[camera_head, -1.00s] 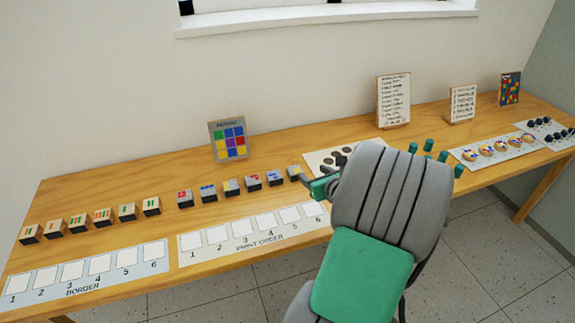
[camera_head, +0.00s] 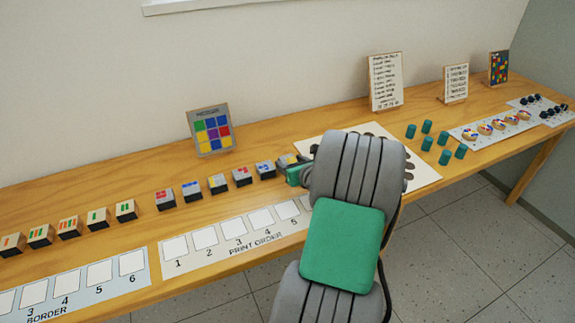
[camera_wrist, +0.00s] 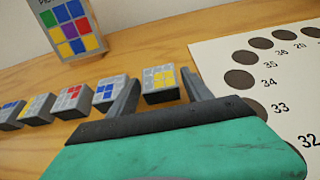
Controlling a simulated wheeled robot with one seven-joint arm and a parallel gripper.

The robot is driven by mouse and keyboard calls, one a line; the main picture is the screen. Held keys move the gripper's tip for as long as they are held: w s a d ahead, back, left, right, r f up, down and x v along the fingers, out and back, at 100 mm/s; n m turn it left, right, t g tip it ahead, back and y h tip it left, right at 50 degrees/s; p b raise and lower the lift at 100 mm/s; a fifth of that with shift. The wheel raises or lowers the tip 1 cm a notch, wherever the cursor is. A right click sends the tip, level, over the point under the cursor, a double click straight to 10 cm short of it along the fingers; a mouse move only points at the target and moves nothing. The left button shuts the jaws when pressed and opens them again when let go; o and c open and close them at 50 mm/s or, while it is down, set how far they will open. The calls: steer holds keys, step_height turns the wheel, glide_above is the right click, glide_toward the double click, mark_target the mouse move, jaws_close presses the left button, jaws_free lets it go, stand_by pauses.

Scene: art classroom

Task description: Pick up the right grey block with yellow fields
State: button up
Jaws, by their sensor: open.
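The right grey block with yellow fields (camera_wrist: 158,84) shows in the wrist view between the two fingers of my gripper (camera_wrist: 160,78). In the head view this block (camera_head: 286,161) is at the right end of the row of grey blocks, partly hidden by my gripper (camera_head: 297,173). My gripper is open, one finger on each side of the block; I cannot tell whether either finger touches it. Another grey block with yellow fields (camera_head: 218,184) stands further left in the row, and also shows in the wrist view (camera_wrist: 38,108).
A grey block with blue fields (camera_wrist: 108,92) stands close beside the left finger. A white sheet with dark numbered discs (camera_wrist: 225,52) lies just right of the gripper. The print order strip (camera_head: 215,262) lies in front of the row. A colour-grid picture (camera_head: 200,145) stands behind.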

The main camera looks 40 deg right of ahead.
steer(key=shift+x, duration=0.85)
steer(key=shift+a, duration=0.1)
steer(key=c, duration=1.1)
steer(key=shift+c, duration=0.2)
